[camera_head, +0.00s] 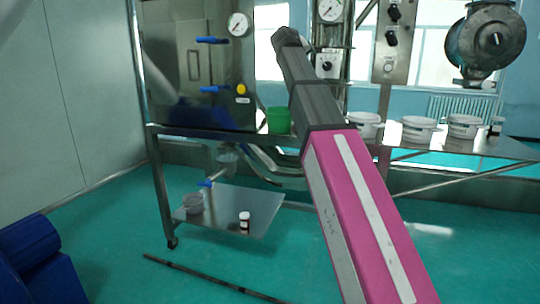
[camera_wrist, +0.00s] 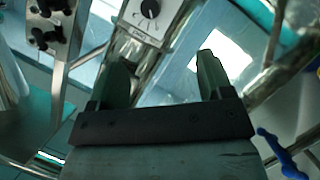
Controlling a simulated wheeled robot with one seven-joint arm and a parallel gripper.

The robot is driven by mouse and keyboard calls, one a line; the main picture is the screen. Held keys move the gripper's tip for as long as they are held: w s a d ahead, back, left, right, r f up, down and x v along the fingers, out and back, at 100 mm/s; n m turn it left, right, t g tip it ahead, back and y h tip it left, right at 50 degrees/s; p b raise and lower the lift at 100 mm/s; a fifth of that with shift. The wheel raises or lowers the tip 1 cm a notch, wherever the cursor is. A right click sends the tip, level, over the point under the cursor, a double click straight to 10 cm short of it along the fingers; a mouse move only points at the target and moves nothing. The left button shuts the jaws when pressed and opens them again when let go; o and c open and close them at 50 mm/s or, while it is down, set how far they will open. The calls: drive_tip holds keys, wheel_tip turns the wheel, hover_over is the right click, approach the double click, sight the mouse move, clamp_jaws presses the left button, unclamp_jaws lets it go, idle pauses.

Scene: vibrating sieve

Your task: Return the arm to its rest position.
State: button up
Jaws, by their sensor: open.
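My arm (camera_head: 360,215) has a pink and dark grey body. It reaches from the lower right of the head view up to the middle of the equipment frame. Its far end is near the top centre, where the fingers cannot be made out. In the wrist view my gripper (camera_wrist: 163,75) shows two dark green fingers set well apart. Nothing is between them, so it is open and empty. Beyond the fingers the wrist view shows a tilted grey control box with a black knob (camera_wrist: 150,9).
A steel cabinet (camera_head: 185,75) with blue handles and a gauge stands at the left. White tubs (camera_head: 418,130) stand on the shelf at the right.

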drive_tip(key=s+d+f+g+y, duration=0.2)
drive_tip(key=f+g, duration=0.1)
drive_tip(key=f, duration=1.8)
drive_tip(key=s+d+f+g+y, duration=0.2)
drive_tip(key=s+f, duration=0.1)
drive_tip(key=f, duration=1.7)
drive_tip(key=s+f+g+y, duration=0.1)
drive_tip(key=s+f+g, duration=0.1)
drive_tip(key=s+f, duration=0.6)
drive_tip(key=s+d+f+m+g+y, duration=0.1)
drive_tip(key=s+f+g, duration=0.1)
drive_tip(key=s+f, duration=0.6)
drive_tip(key=s+f+g+y, duration=0.2)
drive_tip(key=s+f, duration=0.6)
drive_tip(key=f, duration=0.9)
drive_tip(key=shift+s+d+m+g, duration=0.25)
drive_tip(key=shift+m+g, duration=0.15)
drive_tip(key=shift+g, duration=0.2)
drive_tip(key=shift+f, duration=0.1)
